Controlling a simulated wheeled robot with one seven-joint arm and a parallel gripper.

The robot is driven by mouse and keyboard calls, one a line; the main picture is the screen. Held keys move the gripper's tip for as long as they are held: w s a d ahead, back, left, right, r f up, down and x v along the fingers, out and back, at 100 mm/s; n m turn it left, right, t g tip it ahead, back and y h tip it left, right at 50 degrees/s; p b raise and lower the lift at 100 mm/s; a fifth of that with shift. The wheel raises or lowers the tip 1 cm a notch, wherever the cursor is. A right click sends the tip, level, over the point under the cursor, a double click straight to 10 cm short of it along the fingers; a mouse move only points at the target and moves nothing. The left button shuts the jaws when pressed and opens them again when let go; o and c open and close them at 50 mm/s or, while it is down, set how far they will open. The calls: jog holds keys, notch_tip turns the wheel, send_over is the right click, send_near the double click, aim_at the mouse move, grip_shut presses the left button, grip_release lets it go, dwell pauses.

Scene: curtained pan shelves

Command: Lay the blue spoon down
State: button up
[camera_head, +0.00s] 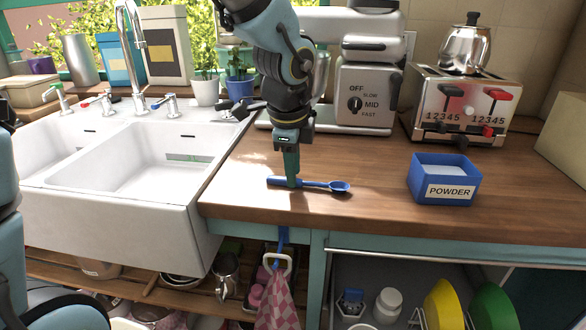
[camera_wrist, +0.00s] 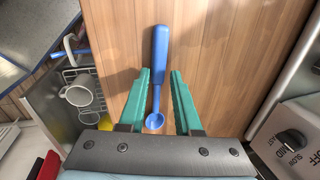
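The blue spoon (camera_head: 325,185) lies flat on the wooden counter (camera_head: 380,211), near its front edge. Its handle points left and its bowl right in the head view. My gripper (camera_head: 291,183) points straight down at the handle part of the spoon. In the wrist view the two teal fingers stand apart on either side of the spoon (camera_wrist: 160,55), with gaps showing between them and it. The gripper is open. In the head view the fingers hide a short piece of the handle.
A blue powder box (camera_head: 445,180) stands to the right on the counter. A mixer (camera_head: 364,94) and a toaster (camera_head: 459,106) stand behind. The white sink (camera_head: 130,209) is at left. The counter between spoon and powder box is clear.

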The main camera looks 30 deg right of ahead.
jog(key=o, duration=0.6)
jog(key=shift+c, duration=0.2)
jog(key=v, duration=1.1)
jog(key=shift+f, duration=0.15)
dwell(0.4)
